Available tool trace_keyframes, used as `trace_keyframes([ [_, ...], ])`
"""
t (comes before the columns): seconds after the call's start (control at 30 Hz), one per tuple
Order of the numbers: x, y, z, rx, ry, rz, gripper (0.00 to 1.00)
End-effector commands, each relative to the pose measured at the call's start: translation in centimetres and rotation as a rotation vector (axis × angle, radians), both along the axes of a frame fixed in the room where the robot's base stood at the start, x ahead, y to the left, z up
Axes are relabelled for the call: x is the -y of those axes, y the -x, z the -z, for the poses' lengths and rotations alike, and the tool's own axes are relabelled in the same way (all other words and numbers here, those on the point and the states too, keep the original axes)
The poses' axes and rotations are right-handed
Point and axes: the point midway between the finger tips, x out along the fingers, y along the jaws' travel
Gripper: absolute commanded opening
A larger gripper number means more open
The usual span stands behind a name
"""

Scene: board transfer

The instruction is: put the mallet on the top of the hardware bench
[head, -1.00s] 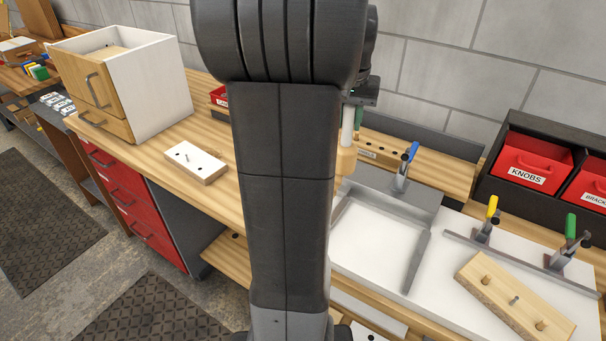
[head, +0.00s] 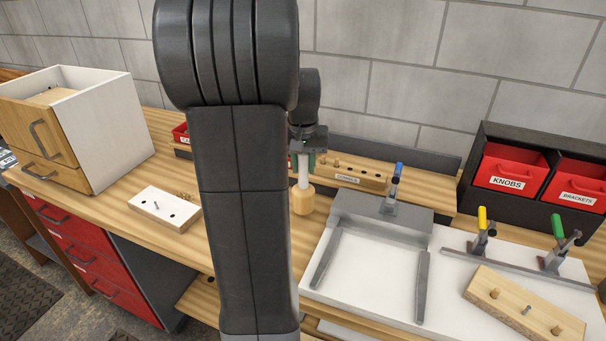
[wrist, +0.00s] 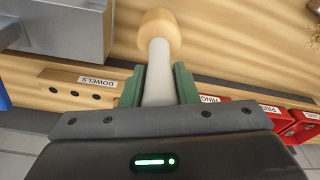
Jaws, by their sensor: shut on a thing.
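The mallet has a pale grey handle and a light wooden head (head: 303,200). My gripper (head: 303,162) is shut on the handle, with the head hanging down over the wooden top of the hardware bench (head: 110,192). In the wrist view, the green fingers (wrist: 158,88) hold the handle from both sides, and the mallet head (wrist: 160,33) points away from my gripper over bare wood. I cannot tell whether the head touches the bench top. My arm hides part of the bench in the head view.
Right of the mallet is a white board with a grey fixture (head: 385,213) and toggle clamps. A dowel block (head: 345,176) stands behind. A drilled white block (head: 165,207) and a drawer cabinet (head: 105,125) are at left. Red bins (head: 510,170) stand at back right.

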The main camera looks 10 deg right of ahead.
Motion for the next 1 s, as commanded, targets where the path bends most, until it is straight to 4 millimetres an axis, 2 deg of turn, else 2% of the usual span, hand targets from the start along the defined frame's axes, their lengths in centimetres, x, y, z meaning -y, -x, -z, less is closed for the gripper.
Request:
trace_keyframes([
  [0.1,0.0,0.0,1.8,-0.003,0.000,0.000,0.00],
  [0.2,0.0,0.0,2.5,-0.001,0.000,0.000,0.00],
  [0.57,0.0,0.0,2.9,0.001,0.000,0.000,0.00],
  [0.6,0.0,0.0,3.0,-0.001,0.000,0.000,0.29],
  [0.7,0.0,0.0,2.9,-0.001,0.000,0.000,0.49],
  [1.0,0.0,0.0,2.8,-0.001,0.000,0.000,0.49],
])
